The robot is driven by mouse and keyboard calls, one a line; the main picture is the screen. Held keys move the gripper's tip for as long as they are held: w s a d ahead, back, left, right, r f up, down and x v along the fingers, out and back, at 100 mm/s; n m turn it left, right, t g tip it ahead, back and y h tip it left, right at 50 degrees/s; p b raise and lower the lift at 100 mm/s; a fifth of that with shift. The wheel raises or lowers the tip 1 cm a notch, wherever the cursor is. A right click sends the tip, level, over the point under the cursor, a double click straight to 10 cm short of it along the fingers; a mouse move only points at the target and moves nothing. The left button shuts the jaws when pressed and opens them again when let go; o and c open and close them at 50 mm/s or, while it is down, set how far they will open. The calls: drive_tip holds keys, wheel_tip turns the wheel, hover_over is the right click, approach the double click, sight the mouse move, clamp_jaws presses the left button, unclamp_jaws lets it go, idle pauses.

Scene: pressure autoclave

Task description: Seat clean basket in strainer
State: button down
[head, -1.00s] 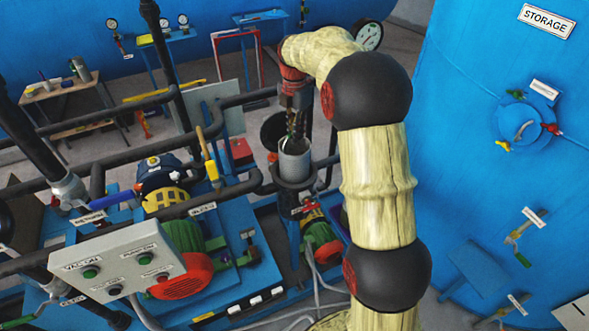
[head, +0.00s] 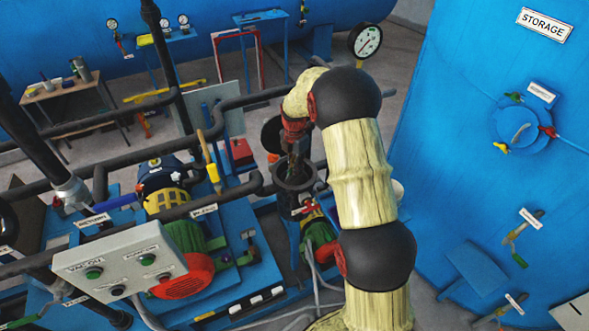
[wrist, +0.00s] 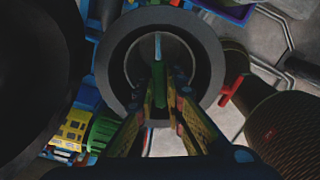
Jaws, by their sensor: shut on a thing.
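The strainer (head: 297,185) is an upright dark pot with an open round top, standing on a blue base near the middle of the head view. In the wrist view its thick grey rim (wrist: 208,55) rings the opening below my gripper. The clean basket is down inside this opening, its wall mostly hidden; its thin pale handle (wrist: 158,46) shows across the middle. My gripper (wrist: 160,88) is shut on the handle, directly over the strainer. In the head view, my gripper (head: 295,150) points down into the mouth. Whether the basket touches bottom cannot be seen.
A round black lid-like part (head: 272,133) stands open just behind the strainer. A brown mesh cylinder (wrist: 290,130) lies to the right in the wrist view. Pipes, a red-and-green motor (head: 185,265) and a control box (head: 120,262) crowd the left. The blue storage tank (head: 450,130) fills the right.

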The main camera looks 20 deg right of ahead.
drive_tip(key=shift+f, duration=0.2)
drive_tip(key=shift+f, duration=0.2)
drive_tip(key=c, duration=1.9)
unclamp_jaws()
drive_tip(key=shift+r, duration=0.15)
